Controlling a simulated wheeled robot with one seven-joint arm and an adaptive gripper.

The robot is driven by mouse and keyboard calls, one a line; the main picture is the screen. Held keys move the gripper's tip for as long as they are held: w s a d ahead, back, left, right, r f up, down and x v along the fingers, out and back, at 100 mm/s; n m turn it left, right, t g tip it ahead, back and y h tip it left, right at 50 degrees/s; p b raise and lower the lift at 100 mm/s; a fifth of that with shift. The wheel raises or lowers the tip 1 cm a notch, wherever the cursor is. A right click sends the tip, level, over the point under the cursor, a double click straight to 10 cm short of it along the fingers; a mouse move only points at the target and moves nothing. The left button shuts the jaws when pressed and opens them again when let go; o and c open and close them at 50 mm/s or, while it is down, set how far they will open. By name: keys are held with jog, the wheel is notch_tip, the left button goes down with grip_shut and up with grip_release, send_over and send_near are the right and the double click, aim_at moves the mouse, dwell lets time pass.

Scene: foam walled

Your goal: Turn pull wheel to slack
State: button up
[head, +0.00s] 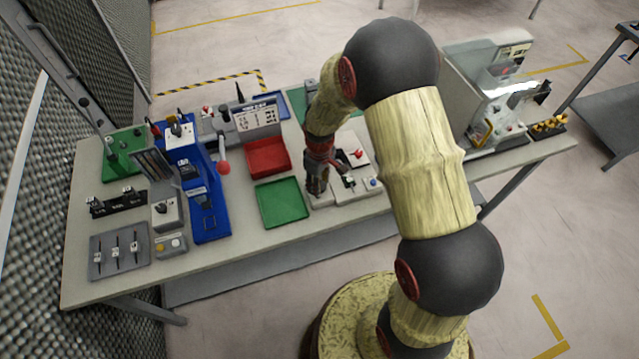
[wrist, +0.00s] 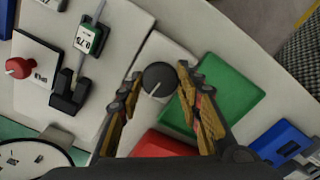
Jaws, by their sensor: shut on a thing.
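A round black knob (wrist: 159,79) with a white pointer line, which I take for the pull wheel, sits on a pale plate in the wrist view. My gripper (wrist: 159,74) has one finger on each side of it and is shut on it. The white line points down and a little left in that view. In the head view my gripper (head: 317,188) is low over the pale panel, right of the green tray, and hides the knob. A small label with green digits (wrist: 88,38) stands on the same fixture; I cannot read it surely.
A red knob (wrist: 18,67) and a black clip-like part (wrist: 69,93) are close by on the panel. A green tray (head: 283,203) and a red tray (head: 268,158) lie to the left. A blue fixture (head: 205,200) and grey switch panels (head: 119,250) stand further left.

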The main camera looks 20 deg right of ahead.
jog(key=shift+n, duration=0.6)
jog(key=o, duration=1.2)
jog(key=shift+c, duration=0.2)
jog(key=shift+r, duration=0.1)
notch_tip(320, 180, up, 12)
